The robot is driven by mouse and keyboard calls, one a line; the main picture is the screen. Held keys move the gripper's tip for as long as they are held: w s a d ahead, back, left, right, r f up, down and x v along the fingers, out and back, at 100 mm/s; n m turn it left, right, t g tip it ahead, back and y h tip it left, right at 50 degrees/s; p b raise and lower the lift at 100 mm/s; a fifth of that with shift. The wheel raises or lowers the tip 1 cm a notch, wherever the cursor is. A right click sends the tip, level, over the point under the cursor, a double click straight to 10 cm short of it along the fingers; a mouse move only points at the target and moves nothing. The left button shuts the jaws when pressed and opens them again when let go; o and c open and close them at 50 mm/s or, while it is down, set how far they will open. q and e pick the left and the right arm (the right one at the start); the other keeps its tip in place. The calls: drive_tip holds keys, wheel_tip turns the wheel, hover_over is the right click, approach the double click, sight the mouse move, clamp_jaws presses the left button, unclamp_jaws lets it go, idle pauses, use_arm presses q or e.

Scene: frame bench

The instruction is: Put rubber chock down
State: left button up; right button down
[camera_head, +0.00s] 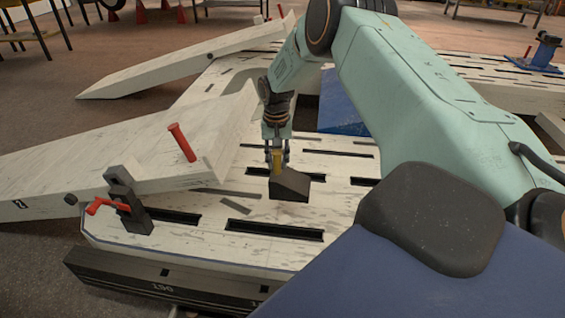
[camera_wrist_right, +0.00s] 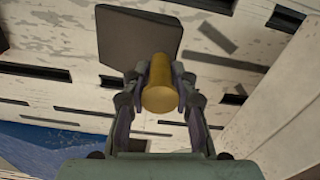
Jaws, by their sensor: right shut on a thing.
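The rubber chock (camera_head: 290,187) is a dark wedge-shaped block with a yellow cylindrical grip. It is at the white slotted bench (camera_head: 255,249), and I cannot tell whether its base touches the top. My right gripper (camera_head: 277,160) comes from above and is shut on the yellow grip. In the right wrist view the chock's dark body (camera_wrist_right: 138,38) lies beyond the yellow grip (camera_wrist_right: 160,86), which sits between the fingers of the right gripper (camera_wrist_right: 160,92). My left gripper is not in view.
A black clamp with a red handle (camera_head: 128,200) stands at the bench's left edge. White ramps (camera_head: 120,150) lean in from the left, one with a red peg (camera_head: 182,143). A blue plate (camera_head: 340,112) lies behind the gripper. Slotted bench top is free in front of the chock.

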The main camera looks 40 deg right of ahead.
sight(278, 172)
wheel_tip(278, 172, down, 5)
drive_tip(key=shift+b, duration=1.05)
drive_tip(key=shift+f+b, duration=1.2)
drive_tip(key=shift+f, duration=1.05)
drive_tip(key=shift+r, duration=0.1)
drive_tip(key=c, duration=1.5)
unclamp_jaws()
drive_tip(key=shift+f, duration=0.2)
drive_tip(key=o, duration=0.4)
drive_tip(key=shift+o, duration=0.2)
drive_tip(key=shift+r, duration=0.15)
